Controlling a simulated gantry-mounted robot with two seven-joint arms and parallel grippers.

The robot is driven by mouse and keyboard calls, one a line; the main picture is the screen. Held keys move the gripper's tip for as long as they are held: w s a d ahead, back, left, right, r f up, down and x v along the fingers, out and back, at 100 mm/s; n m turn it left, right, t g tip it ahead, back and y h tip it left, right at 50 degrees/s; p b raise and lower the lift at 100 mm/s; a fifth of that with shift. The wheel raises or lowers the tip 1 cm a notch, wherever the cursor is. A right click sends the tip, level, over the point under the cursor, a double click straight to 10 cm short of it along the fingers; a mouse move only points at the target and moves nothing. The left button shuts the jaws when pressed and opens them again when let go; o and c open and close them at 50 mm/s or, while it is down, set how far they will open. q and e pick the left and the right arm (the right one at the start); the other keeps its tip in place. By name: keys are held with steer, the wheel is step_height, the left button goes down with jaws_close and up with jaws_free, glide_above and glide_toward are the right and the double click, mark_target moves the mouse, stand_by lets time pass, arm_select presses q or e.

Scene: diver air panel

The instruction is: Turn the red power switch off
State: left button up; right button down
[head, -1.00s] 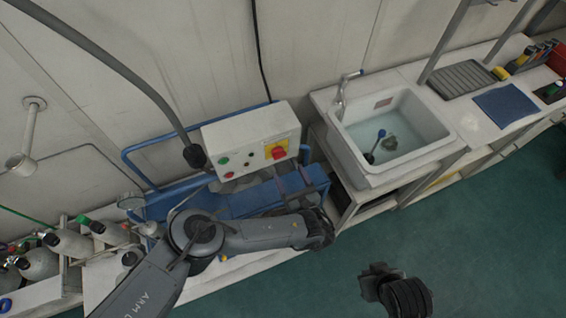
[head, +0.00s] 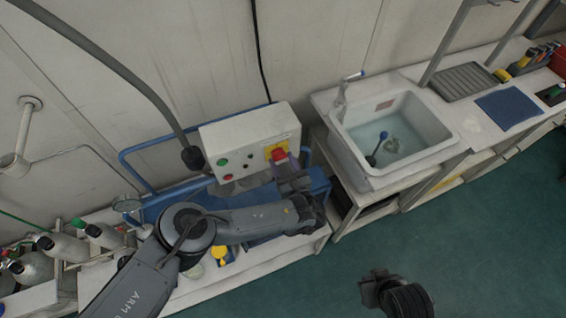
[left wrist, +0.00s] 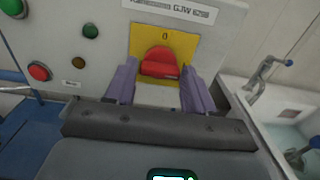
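The red power switch (head: 279,154) is a rotary knob on a yellow plate at the right of the white control box. It also shows in the left wrist view (left wrist: 161,62), with a "0" mark above it on the yellow plate. My left gripper (left wrist: 160,85) is open, its two purple-grey fingers apart on either side of the switch as seen in the wrist view. Whether the fingers touch the knob cannot be told. In the head view my left gripper (head: 285,172) is just in front of the switch. My right gripper (head: 372,285) is at the bottom right, away from the box; its fingers are unclear.
The white control box (head: 235,150) also carries green, black and red buttons, and a dark hose ends at its left. A blue rail frame (head: 140,150) surrounds it. A sink (head: 410,140) stands to the right.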

arm_select(q)
steer(key=c, duration=0.6)
steer(key=n+b, duration=0.4)
steer(key=n, duration=0.1)
steer(key=n+b, duration=0.9)
steer(key=n, duration=0.1)
steer(key=shift+f+n+b, duration=0.3)
steer(key=shift+n+b, duration=0.1)
steer(key=shift+r+n+b, duration=0.2)
steer(key=shift+n+b, duration=0.9)
steer(key=shift+b, duration=0.15)
